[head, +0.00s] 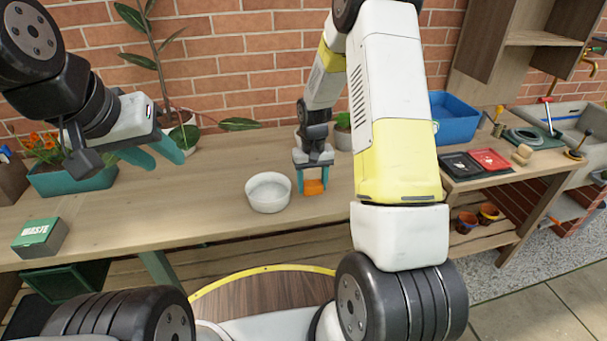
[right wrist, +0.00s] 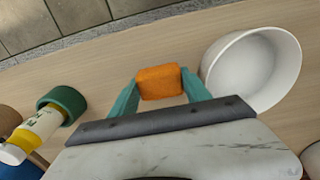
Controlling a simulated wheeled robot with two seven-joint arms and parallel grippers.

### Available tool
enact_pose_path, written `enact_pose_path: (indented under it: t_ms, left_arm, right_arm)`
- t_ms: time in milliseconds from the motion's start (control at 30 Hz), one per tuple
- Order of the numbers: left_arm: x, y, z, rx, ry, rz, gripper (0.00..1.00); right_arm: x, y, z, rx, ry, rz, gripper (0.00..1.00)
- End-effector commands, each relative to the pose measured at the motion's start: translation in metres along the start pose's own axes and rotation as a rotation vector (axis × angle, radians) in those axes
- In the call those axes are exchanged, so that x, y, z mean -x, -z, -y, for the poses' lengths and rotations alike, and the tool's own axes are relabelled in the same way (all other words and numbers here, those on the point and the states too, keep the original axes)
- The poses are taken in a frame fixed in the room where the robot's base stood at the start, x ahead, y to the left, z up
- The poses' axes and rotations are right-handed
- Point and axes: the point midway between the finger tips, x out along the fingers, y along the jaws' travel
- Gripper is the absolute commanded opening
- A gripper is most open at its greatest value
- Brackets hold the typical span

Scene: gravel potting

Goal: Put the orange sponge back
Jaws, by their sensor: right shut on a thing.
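The orange sponge (head: 314,187) is between the teal fingers of my right gripper (head: 312,182), just right of the white bowl (head: 268,192) in the head view. My right gripper is shut on it. In the right wrist view the sponge (right wrist: 160,82) sits between the fingertips, with the bowl (right wrist: 252,72) close on the right. I cannot tell whether the sponge touches the table. The bowl looks empty. My left gripper (head: 152,155) is above the table's left part, its teal fingers apart and empty.
A green waste box (head: 40,238) stands at the table's front left, and a planter with orange flowers (head: 75,180) behind it. Potted plants stand along the brick wall. A blue bin (head: 455,118) is at the right. A green-capped bottle (right wrist: 40,130) shows in the right wrist view.

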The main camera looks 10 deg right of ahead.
Motion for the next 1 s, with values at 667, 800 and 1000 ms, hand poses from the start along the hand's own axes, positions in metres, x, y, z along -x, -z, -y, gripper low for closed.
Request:
enact_pose_path:
  t_ms: [667,800,1000]
  left_arm:
    - [0.000,0.000,0.000,0.000,0.000,0.000,0.36]
    - [0.000,0.000,0.000,0.000,0.000,0.000,0.36]
    - [0.000,0.000,0.000,0.000,0.000,0.000,0.36]
  right_arm:
    - [-0.030,0.000,0.000,0.000,0.000,0.000,0.77]
    - [-0.030,0.000,0.000,0.000,0.000,0.000,0.77]
    - [-0.027,0.000,0.000,0.000,0.000,0.000,0.77]
